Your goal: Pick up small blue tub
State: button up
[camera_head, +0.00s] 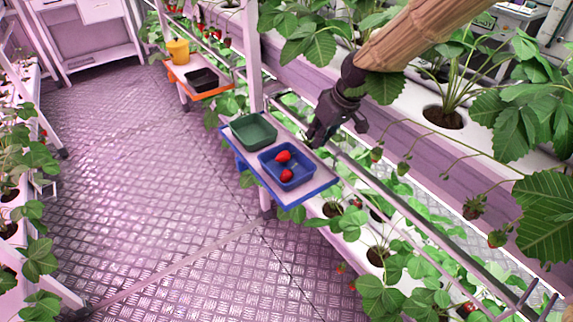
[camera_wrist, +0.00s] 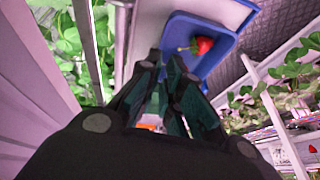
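The small blue tub (camera_head: 300,182) stands on a blue-edged shelf tray (camera_head: 289,203) in the head view, with red strawberries (camera_head: 283,156) inside. In the wrist view the blue tub (camera_wrist: 214,68) is at the upper right, with one strawberry (camera_wrist: 204,45) showing. My gripper (camera_head: 314,138) hangs just behind and above the blue tub, apart from it. The fingertips look close together; I cannot tell how wide the gap is. I see nothing held.
A green tub (camera_head: 254,131) stands left of the blue tub on the same tray. Farther off, an orange-edged tray holds a yellow pot (camera_head: 178,51) and a black tub (camera_head: 202,80). Rails, a white post (camera_head: 253,60) and strawberry plants crowd my arm. The metal floor (camera_head: 150,170) is clear.

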aim_at(306, 159)
jog(key=x, duration=0.4)
jog(key=shift+a+f, duration=0.1)
jog(key=shift+f, duration=0.3)
jog(key=shift+s+a+f, duration=0.1)
jog(key=shift+f, duration=0.55)
jog(key=f, duration=0.3)
jog(key=shift+a+f, duration=0.1)
jog(key=shift+a, duration=0.2)
jog(key=shift+w+a+f, duration=0.15)
jog(key=shift+w+f, duration=0.2)
jog(key=shift+f, duration=0.1)
grip_shut()
